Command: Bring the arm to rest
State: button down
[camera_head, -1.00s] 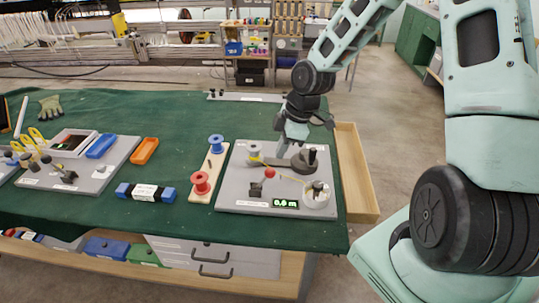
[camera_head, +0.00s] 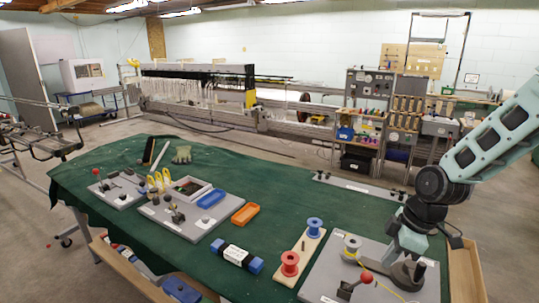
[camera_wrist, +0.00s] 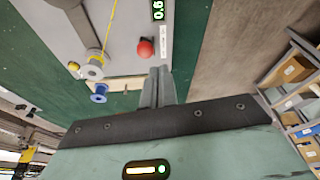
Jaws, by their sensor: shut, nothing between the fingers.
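My arm reaches in from the right over the green-covered table. I cannot tell whether the fingertips touch anything.
Left of the board stand a red spool (camera_head: 290,263) and a blue spool (camera_head: 315,226) on a wooden strip.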

jog(key=s+a+r+m, duration=0.1)
jog(key=s+a+r, duration=0.2)
jog(key=s+a, duration=0.3)
jog(key=s+a+r+m+g+h, duration=0.1)
jog(key=s+a+r, duration=0.3)
jog(key=s, duration=0.5)
jog(key=s+a+r+m+h, duration=0.1)
jog(key=s+a+r+m, duration=0.2)
jog(key=s+a, duration=0.4)
jog(key=shift+s+a+r+b, duration=0.25)
jog(key=shift+a+r+b, duration=0.1)
jog(key=shift+a, duration=0.1)
